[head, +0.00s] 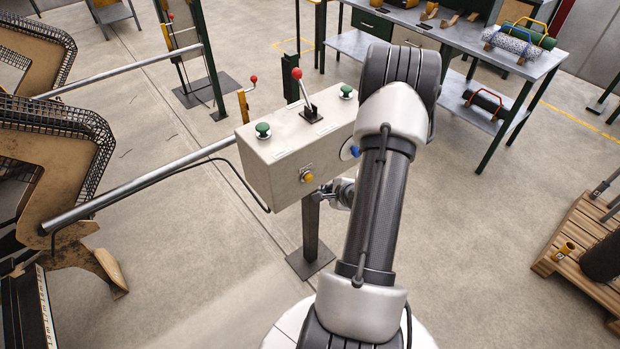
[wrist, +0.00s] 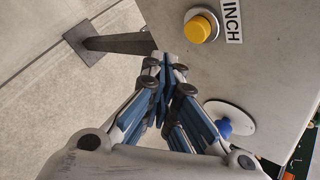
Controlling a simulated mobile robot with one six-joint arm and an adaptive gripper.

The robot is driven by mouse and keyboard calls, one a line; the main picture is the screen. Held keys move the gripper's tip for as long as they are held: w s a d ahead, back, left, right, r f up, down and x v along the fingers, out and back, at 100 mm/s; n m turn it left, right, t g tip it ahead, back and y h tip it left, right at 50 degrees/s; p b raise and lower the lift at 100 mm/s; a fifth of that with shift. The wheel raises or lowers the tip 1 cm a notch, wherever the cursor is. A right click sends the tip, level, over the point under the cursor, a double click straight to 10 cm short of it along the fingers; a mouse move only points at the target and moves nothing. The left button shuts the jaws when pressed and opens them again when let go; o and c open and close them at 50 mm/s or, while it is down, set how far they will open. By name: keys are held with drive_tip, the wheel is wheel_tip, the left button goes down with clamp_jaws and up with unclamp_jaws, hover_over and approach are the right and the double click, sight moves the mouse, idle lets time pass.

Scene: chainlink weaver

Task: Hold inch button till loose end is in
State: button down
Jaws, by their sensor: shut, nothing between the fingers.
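The yellow inch button (head: 306,176) sits on the front face of a beige control box (head: 262,178). In the wrist view the button (wrist: 199,28) is near the top, beside a label reading INCH. My gripper (wrist: 168,64) is shut and empty. Its fingertips are below and left of the button in that view and appear apart from it. In the head view my gripper (head: 322,192) shows small beside the box's post, partly hidden by my arm. I cannot make out the loose end in either view.
The box carries two green buttons (head: 263,130), a red-balled lever (head: 297,73) and a blue knob (wrist: 224,128) on a white disc. A post (head: 311,228) holds it up. Wooden frames with black mesh (head: 52,125) stand left; a workbench (head: 462,38) stands behind.

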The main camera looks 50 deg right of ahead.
drive_tip(key=shift+s+a, duration=0.15)
drive_tip(key=shift+s, duration=0.4)
drive_tip(key=shift+s+a, duration=0.15)
drive_tip(key=shift+s, duration=0.35)
idle(0.4)
